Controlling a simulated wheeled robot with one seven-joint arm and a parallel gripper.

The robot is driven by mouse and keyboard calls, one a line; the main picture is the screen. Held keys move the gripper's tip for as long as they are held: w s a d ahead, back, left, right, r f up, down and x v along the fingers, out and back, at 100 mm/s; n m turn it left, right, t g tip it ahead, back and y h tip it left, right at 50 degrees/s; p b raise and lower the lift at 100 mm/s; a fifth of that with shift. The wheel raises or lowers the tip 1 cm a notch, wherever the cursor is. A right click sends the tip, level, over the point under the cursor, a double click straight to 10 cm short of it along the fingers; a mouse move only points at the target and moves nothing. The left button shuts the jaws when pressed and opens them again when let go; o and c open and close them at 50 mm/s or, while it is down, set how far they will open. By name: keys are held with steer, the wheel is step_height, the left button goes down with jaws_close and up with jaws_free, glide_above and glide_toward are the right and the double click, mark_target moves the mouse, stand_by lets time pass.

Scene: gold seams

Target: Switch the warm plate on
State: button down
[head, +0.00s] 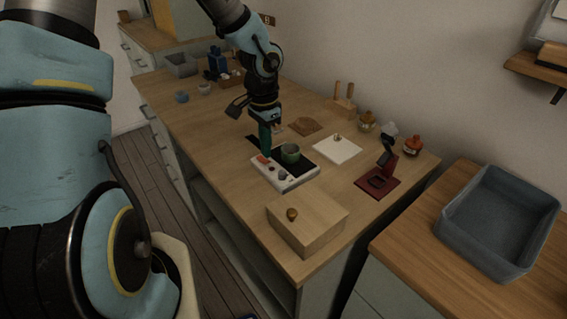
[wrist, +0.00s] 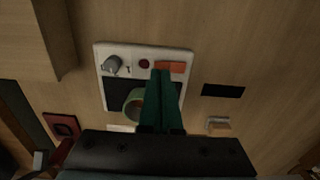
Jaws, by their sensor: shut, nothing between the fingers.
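The warm plate (head: 300,174) is a white box with a black top on the wooden bench; it also shows in the wrist view (wrist: 118,49). Its front panel carries an orange-red switch (wrist: 177,67), a small dark red round spot (wrist: 144,63) and a grey knob (wrist: 111,66). A green cup (head: 290,152) stands on the black top and is partly behind my fingers in the wrist view (wrist: 132,104). My gripper (head: 266,151) has green fingers, shut and empty, pointing down over the switch end. The fingertips overlap the switch's left end in the wrist view; I cannot tell whether they touch.
A wooden box (head: 310,222) with a round knob stands in front of the plate. A white board (head: 334,149) and a dark red stand (head: 378,184) are to the right. A grey bin (head: 498,222) sits on the right counter.

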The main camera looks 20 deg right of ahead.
steer(key=shift+f+b, duration=0.85)
steer(key=shift+f, duration=0.25)
stand_by(0.5)
steer(key=shift+r, duration=0.15)
step_height(320, 180, up, 7)
steer(key=p, duration=0.6)
stand_by(0.5)
steer(key=s+a+r+n, duration=0.1)
steer(key=a+r+n, duration=0.2)
steer(key=a, duration=0.5)
steer(key=s+a+r+n+t, duration=0.1)
steer(key=a+r+n, duration=0.3)
steer(key=a, duration=0.5)
steer(key=s+a+r+n, duration=0.1)
steer(key=a+r+n, duration=0.2)
steer(key=a+n, duration=0.3)
steer(key=a, duration=0.2)
steer(key=shift+s+a+r+n+t, duration=0.2)
steer(key=shift+s+a+n+t, duration=0.1)
steer(key=shift+s+n, duration=0.1)
